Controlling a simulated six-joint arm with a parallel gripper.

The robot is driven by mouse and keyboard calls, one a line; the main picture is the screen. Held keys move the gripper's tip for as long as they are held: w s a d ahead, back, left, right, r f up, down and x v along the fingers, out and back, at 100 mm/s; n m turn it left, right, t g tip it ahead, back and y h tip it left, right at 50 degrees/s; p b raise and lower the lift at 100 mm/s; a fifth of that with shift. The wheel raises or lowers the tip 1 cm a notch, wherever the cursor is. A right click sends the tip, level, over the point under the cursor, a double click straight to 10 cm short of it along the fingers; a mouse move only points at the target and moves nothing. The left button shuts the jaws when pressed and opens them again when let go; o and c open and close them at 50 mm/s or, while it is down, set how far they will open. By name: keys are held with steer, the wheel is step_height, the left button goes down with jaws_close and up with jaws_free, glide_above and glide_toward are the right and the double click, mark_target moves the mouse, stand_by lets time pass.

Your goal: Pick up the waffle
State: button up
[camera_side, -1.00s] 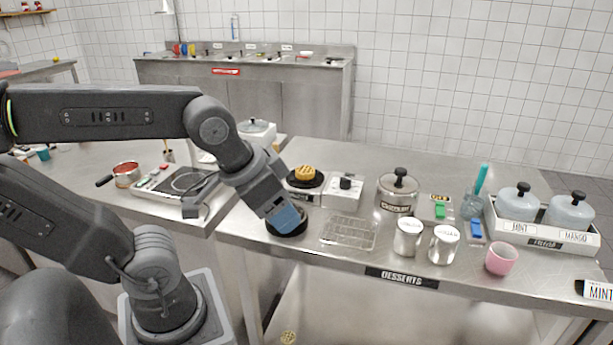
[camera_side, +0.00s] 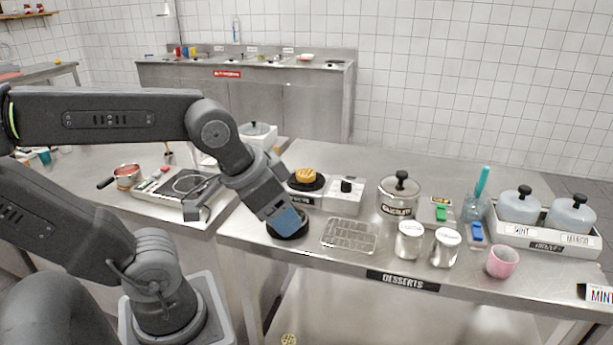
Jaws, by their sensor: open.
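A golden-brown waffle (camera_side: 305,176) sits on a round black plate of a small white appliance (camera_side: 343,193) on the steel counter. A small yellowish, waffle-like round thing (camera_side: 289,340) shows low down at the bottom edge, below the counter; I cannot tell exactly what it rests on. My gripper (camera_side: 287,222), with blue finger pads, points down over a black round dish (camera_side: 290,237) near the counter's left end. It is open, in front of and below the waffle in the picture, apart from it. Its fingertips partly cover the dish, and its inside is hidden.
A wire rack (camera_side: 350,235) lies right of the dish. A hotplate (camera_side: 186,184) is on the left counter.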

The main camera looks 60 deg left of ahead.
steer(key=shift+o, duration=0.4)
steer(key=o, duration=0.5)
steer(key=w+a+r+m+g+y, duration=0.1)
steer(key=w+a+r+m, duration=0.15)
steer(key=w+a, duration=0.2)
steer(key=w+a+r+m+g, duration=0.1)
steer(key=w+a+r+m, duration=0.1)
steer(key=w+a+m, duration=0.3)
steer(key=m+g, duration=0.4)
steer(key=m, duration=0.4)
glide_above(306, 172)
steer(key=f, duration=1.2)
steer(key=shift+d+f, duration=0.2)
steer(key=shift+a+f, duration=0.15)
steer(key=shift+f, duration=2.95)
